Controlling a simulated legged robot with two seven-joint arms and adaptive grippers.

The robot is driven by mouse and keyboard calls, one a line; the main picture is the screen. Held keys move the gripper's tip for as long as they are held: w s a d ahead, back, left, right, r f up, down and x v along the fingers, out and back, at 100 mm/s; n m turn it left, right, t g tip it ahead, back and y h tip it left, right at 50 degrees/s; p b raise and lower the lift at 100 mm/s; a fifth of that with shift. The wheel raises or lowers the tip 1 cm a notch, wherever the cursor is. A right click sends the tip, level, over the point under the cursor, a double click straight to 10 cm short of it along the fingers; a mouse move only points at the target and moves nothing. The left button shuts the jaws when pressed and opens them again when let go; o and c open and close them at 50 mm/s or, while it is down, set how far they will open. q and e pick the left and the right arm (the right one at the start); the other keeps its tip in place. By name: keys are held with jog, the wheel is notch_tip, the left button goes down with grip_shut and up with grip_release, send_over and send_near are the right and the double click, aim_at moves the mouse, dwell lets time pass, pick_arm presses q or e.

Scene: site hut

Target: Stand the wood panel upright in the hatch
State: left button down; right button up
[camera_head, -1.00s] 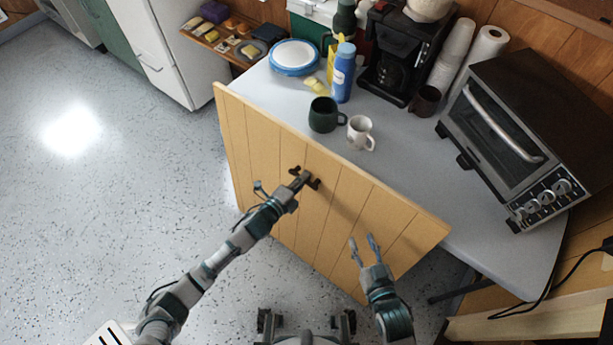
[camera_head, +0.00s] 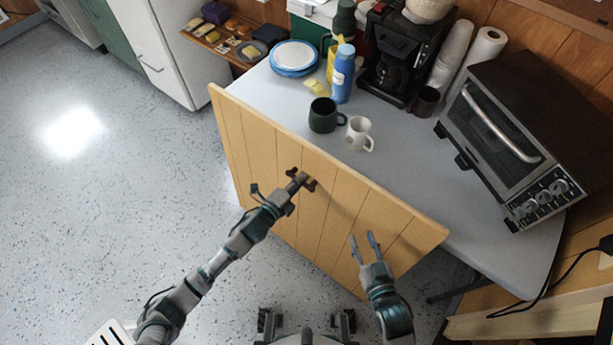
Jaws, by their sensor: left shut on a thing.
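The wood panel (camera_head: 270,150) is a light board with vertical grooves. It stands tilted in front of the table, its top edge sloping down to the right. A dark handle sits near its middle. My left gripper (camera_head: 299,182) is shut on this handle and partly hides it. My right gripper (camera_head: 363,246) is open and empty, its two fingers pointing up in front of the panel's lower right part. I cannot tell whether it touches the panel. No hatch can be made out in this view.
The grey table (camera_head: 430,165) behind the panel holds a dark mug (camera_head: 323,115), a white mug (camera_head: 359,133), a blue bottle (camera_head: 342,75), a coffee maker (camera_head: 392,60) and a toaster oven (camera_head: 520,130). Speckled floor (camera_head: 110,210) is clear at left. A wooden frame piece (camera_head: 530,318) shows at lower right.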

pick_arm(q)
jog(key=shift+r, duration=0.35)
pick_arm(e)
jog(key=shift+r, duration=0.1)
pick_arm(q)
jog(key=shift+s+a+r, duration=0.4)
jog(key=shift+s+r, duration=0.05)
jog(key=shift+s, duration=0.15)
pick_arm(e)
jog(key=shift+r, duration=0.3)
pick_arm(q)
jog(key=shift+s+a+r+t+h, duration=0.45)
jog(key=shift+s+a+t, duration=0.1)
jog(key=shift+s, duration=0.15)
